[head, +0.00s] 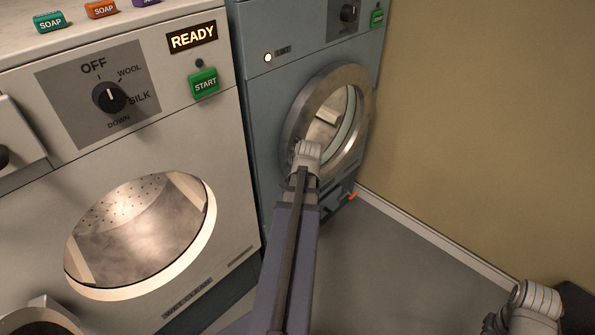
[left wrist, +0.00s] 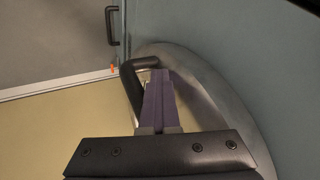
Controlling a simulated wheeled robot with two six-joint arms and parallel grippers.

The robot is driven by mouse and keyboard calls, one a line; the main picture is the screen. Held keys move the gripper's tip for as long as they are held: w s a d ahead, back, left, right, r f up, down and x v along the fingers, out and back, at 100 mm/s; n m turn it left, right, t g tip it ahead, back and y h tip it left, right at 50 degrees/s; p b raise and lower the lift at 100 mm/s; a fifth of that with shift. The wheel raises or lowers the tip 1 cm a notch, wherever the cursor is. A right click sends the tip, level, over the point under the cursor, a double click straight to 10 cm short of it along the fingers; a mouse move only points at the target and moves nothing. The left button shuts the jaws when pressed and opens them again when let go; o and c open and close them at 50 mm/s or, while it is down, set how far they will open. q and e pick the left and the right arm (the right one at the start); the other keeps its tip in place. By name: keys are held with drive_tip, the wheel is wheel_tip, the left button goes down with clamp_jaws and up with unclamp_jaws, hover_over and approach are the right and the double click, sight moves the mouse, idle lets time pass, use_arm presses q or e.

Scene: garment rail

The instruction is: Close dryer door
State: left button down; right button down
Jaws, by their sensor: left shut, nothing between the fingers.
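The blue-grey dryer (head: 262,105) stands at the right of the head view. Its round metal-rimmed glass door (head: 362,95) lies at or close to the front; I cannot tell whether a gap is left. My left arm reaches up to the lower left of the door rim, and its wrist hides the fingers there. In the left wrist view my left gripper (left wrist: 159,78) is shut and empty, its purple fingers beside the black bar handle (left wrist: 133,80) and the metal rim (left wrist: 205,82). I cannot tell whether they touch. My right gripper is out of view.
A white washer (head: 225,150) stands left of the dryer, its round opening lit and uncovered. Soap boxes (head: 50,21) sit on top. The tan wall (head: 480,120) is close to the dryer's right side. Grey floor (head: 400,270) is clear in front.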

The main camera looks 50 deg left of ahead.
use_arm(q)
drive_tip(key=p+v, duration=0.6)
drive_tip(key=v, duration=0.3)
drive_tip(key=shift+s+d+r, duration=0.2)
drive_tip(key=shift+s+d, duration=0.05)
drive_tip(key=shift+s, duration=0.15)
